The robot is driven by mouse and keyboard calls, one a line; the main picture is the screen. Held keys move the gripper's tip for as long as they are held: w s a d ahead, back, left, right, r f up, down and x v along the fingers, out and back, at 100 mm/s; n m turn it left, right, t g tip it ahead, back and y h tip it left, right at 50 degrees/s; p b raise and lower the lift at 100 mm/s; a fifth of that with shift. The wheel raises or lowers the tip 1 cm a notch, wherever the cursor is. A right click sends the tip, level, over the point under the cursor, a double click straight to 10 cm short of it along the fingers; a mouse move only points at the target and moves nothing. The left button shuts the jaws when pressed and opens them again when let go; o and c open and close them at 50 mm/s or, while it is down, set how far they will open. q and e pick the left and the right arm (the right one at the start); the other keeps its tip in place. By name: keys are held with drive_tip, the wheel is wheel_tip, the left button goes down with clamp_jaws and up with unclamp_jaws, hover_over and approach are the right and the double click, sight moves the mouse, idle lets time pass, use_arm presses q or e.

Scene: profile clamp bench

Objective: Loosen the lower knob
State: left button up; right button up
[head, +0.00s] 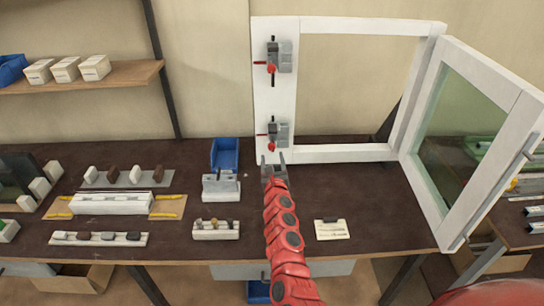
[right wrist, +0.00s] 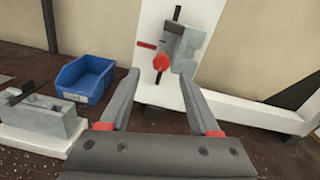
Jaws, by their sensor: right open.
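The lower knob (head: 271,146) is red and sits on the lower grey clamp (head: 281,131), which is fixed to the left post of a white window frame (head: 273,91). In the right wrist view the red knob (right wrist: 161,62) shows ahead, between and beyond the fingers, with the grey clamp (right wrist: 188,48) behind it. The upper clamp (head: 283,57) has its own red knob (head: 271,69). My right gripper (head: 272,157) is open and empty, just below the lower knob and apart from it; it also shows in the right wrist view (right wrist: 165,100). My left gripper is not in view.
A blue bin (head: 225,155) and a grey block fixture (head: 221,187) stand left of my right arm. The glazed sash (head: 470,140) stands open at the right.

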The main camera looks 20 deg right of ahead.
sight(272, 148)
drive_tip(key=b+x, duration=0.1)
drive_tip(key=x, duration=0.2)
drive_tip(key=shift+w+f+b, duration=0.1)
drive_tip(key=shift+w+b, duration=0.05)
drive_tip(key=shift+b, duration=0.2)
drive_tip(key=shift+w+d+r+b, duration=0.2)
drive_tip(key=shift+w+d+b, duration=0.1)
drive_tip(key=shift+w, duration=0.4)
drive_tip(key=shift+c, duration=0.3)
clamp_jaws()
